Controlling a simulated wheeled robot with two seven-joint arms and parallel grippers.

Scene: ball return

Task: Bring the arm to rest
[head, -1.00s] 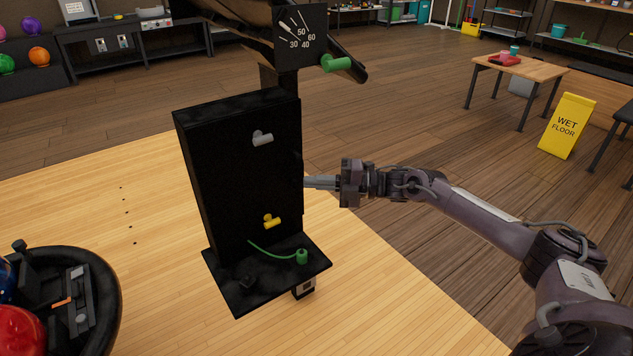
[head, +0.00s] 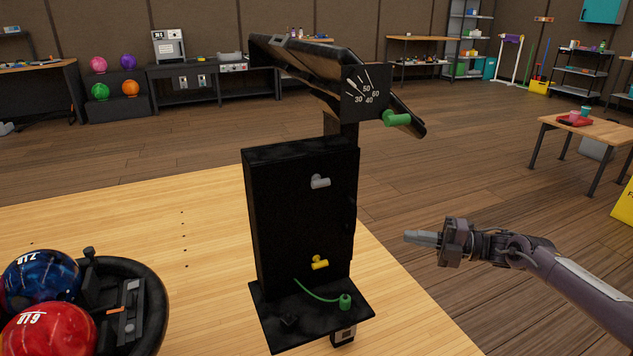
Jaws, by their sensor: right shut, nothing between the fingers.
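My right gripper (head: 422,239) is shut and empty. It points left and hangs in the air to the right of the black cabinet (head: 300,225), with a clear gap between them. The right arm comes in from the lower right edge. The cabinet stands upright and has a grey handle (head: 320,182) and a yellow handle (head: 319,262) on its front. A green handle (head: 397,119) sits by the dial plate (head: 365,92) above it. My left gripper does not show.
A round black ball tray (head: 155,300) at the lower left holds a blue ball (head: 42,280) and a red ball (head: 48,330). A wooden table (head: 590,127) stands at the right. The floor between the cabinet and that table is open.

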